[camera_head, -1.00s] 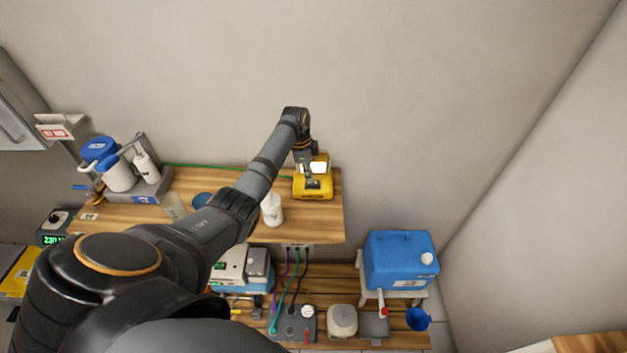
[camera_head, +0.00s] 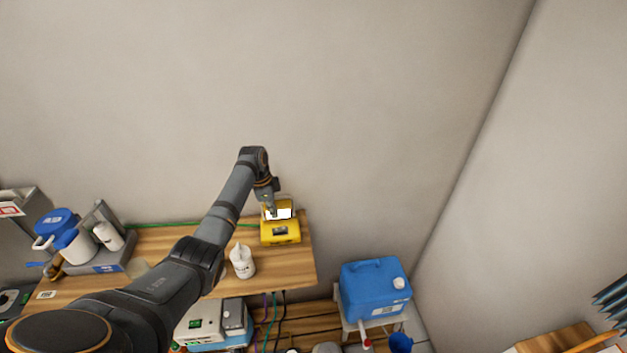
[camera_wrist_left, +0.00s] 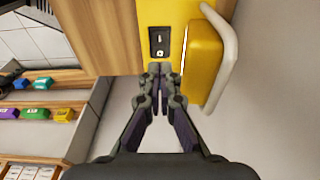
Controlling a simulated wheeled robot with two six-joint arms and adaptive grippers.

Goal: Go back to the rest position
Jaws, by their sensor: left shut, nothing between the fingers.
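My left gripper (camera_head: 270,205) is above the right end of the wooden shelf, right at the yellow device (camera_head: 281,236) with a lit screen. In the left wrist view its two fingers (camera_wrist_left: 160,72) are shut with nothing between them. Their tips are close to a black switch panel (camera_wrist_left: 159,42) on the yellow device's face; I cannot tell whether they touch it. My left arm (camera_head: 215,235) reaches out from the lower left. My right gripper is not in view.
A white bottle (camera_head: 242,262) stands on the shelf (camera_head: 292,271) beside my left arm. A blue canister (camera_head: 375,288) is on a stand at the lower right. The wall is close behind the shelf.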

